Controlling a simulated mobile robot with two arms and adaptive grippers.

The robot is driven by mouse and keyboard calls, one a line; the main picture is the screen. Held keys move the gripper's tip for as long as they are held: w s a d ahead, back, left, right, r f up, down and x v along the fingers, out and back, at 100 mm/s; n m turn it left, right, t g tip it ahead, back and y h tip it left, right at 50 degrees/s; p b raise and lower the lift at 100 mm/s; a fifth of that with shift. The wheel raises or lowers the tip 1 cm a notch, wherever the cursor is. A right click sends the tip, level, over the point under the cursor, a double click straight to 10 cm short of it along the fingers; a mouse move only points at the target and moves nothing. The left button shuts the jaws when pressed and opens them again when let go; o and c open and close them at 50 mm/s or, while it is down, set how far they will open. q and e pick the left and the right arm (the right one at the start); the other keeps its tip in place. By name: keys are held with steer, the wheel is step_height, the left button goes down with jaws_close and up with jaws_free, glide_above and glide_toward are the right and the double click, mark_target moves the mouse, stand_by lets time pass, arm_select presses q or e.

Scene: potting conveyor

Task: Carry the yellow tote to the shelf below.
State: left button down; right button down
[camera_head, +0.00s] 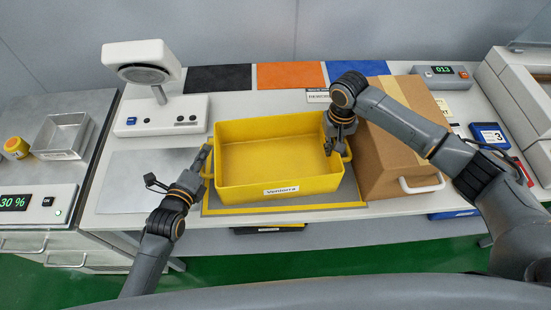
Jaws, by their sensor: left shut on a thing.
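The yellow tote (279,188), empty and labelled "Ventorra", sits upright on the white bench on a grey mat with a yellow border (232,208). My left gripper (206,155) is at the tote's left end and shut on its left handle. My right gripper (333,146) points down at the tote's right end, by the right handle (347,153). Its fingertips overlap the tote's wall, and I cannot tell whether they grip it. The shelf below is mostly hidden by the bench top; a strip of a dark bin (269,229) shows under the front edge.
A brown box (392,150) stands close right of the tote, partly behind my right arm. A white lamp-like device (146,70) stands at the back left. Black (217,78), orange (290,76) and blue (357,69) mats lie along the back. Green floor (330,262) is clear in front.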

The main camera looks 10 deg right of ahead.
mark_target(334, 139)
arm_select(q)
steer(key=shift+r, duration=0.15)
arm_select(e)
steer(key=shift+r, duration=0.1)
